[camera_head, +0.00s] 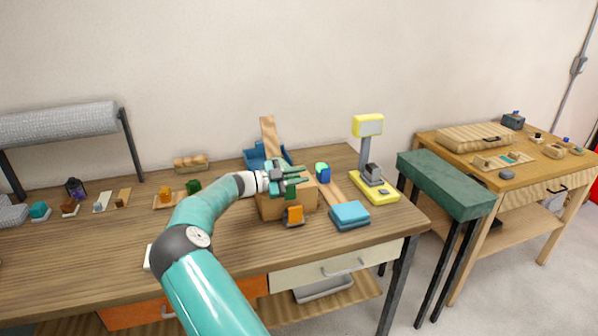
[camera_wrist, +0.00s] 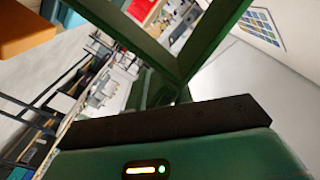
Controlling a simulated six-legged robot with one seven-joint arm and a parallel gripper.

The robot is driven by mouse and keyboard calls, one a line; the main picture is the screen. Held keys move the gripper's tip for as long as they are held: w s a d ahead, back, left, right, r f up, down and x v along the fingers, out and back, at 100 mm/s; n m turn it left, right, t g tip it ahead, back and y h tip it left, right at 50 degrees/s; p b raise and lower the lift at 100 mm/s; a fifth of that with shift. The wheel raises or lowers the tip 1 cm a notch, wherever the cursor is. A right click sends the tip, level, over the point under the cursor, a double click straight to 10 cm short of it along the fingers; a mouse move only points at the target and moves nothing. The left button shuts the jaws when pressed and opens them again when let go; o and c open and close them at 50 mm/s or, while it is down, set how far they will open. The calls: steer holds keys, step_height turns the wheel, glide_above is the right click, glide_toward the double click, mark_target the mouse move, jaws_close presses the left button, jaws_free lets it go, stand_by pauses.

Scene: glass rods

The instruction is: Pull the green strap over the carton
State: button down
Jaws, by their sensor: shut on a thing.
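The brown carton (camera_head: 307,199) stands on the wooden workbench, with an orange piece (camera_head: 293,215) at its front face. My gripper (camera_head: 298,175) is over the top of the carton, its dark green fingers pointing right. A small green patch (camera_head: 291,191) just below the fingers, at the carton's top edge, looks like the green strap. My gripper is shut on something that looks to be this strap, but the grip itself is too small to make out. In the wrist view, dark green bars meet in a V, and I cannot tell finger from strap.
A blue folded stack (camera_head: 349,215) lies right of the carton. A yellow scale-like stand (camera_head: 375,187) is farther right. A blue bin (camera_head: 265,156) stands behind the carton. A wooden tray (camera_head: 168,201) with small blocks lies to the left. A green-topped stand (camera_head: 445,183) adjoins the bench's right end.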

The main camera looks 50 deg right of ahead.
steer(key=shift+w+f, duration=0.15)
steer(key=shift+w, duration=0.25)
steer(key=c, duration=1.5)
jaws_free()
steer(key=shift+w+d+f, duration=0.1)
steer(key=shift+d+f, duration=0.05)
steer(key=shift+o, duration=0.5)
steer(key=shift+w+d+f, duration=0.15)
steer(key=shift+w, duration=0.05)
steer(key=shift+s+a+r, duration=0.2)
steer(key=shift+s+r, duration=0.15)
steer(key=shift+s, duration=0.1)
steer(key=v, duration=1.3)
steer(key=shift+w+a, duration=0.2)
steer(key=shift+a, duration=0.15)
